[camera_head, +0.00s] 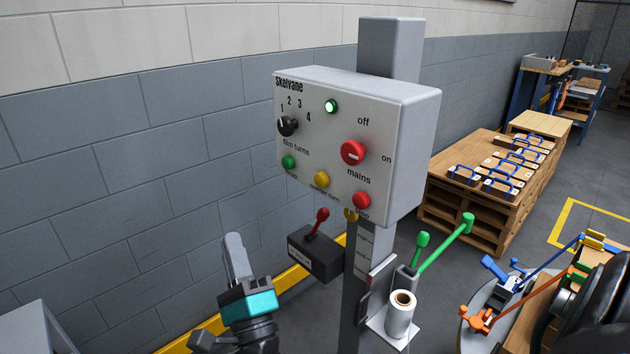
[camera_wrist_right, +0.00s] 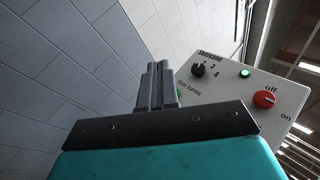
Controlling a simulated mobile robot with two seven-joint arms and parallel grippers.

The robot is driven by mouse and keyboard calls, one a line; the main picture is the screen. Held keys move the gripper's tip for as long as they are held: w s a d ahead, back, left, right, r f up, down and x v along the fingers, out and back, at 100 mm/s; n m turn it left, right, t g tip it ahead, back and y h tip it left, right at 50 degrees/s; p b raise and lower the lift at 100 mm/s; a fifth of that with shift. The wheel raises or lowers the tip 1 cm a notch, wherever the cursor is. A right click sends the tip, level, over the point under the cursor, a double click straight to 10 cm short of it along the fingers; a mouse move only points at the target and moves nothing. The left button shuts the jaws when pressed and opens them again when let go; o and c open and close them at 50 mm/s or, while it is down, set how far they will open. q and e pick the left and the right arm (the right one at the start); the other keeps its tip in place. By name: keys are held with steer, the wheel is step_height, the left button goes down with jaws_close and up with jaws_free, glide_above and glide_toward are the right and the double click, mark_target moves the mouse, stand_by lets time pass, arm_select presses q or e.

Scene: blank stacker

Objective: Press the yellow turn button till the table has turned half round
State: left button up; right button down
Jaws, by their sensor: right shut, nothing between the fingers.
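The yellow turn button (camera_head: 321,180) is on the lower part of the grey control box (camera_head: 400,150) in the head view, between the green wrap button (camera_head: 289,162) and the red stop button (camera_head: 361,200). My right gripper (camera_head: 236,246) is shut and empty, left of and below the box, apart from it. In the right wrist view its fingers (camera_wrist_right: 158,72) are together, with the box face (camera_wrist_right: 235,85) behind to the right. The yellow button is hidden there. Part of the turntable (camera_head: 480,305) shows at lower right. My left gripper is not in view.
The panel has a black film turns knob (camera_head: 288,126), a lit green lamp (camera_head: 331,106) and a red mains switch (camera_head: 353,153). A wall stands behind; pallets (camera_head: 480,215) stand right.

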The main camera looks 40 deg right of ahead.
mark_target(321, 180)
steer(key=d+r+m+g+h, duration=0.2)
steer(key=m+g+h, duration=0.3)
steer(key=m, duration=0.5)
steer(key=d+r+m+g+h, duration=0.2)
steer(key=d+m+g+h, duration=0.2)
steer(key=m+h, duration=0.5)
steer(key=shift+w+m+g, duration=0.25)
steer(key=shift+m+g, duration=0.25)
steer(key=shift+m, duration=0.5)
steer(key=shift+r, duration=0.1)
steer(key=d+p, duration=0.2)
steer(key=d, duration=0.6)
steer(key=shift+w+d, duration=0.35)
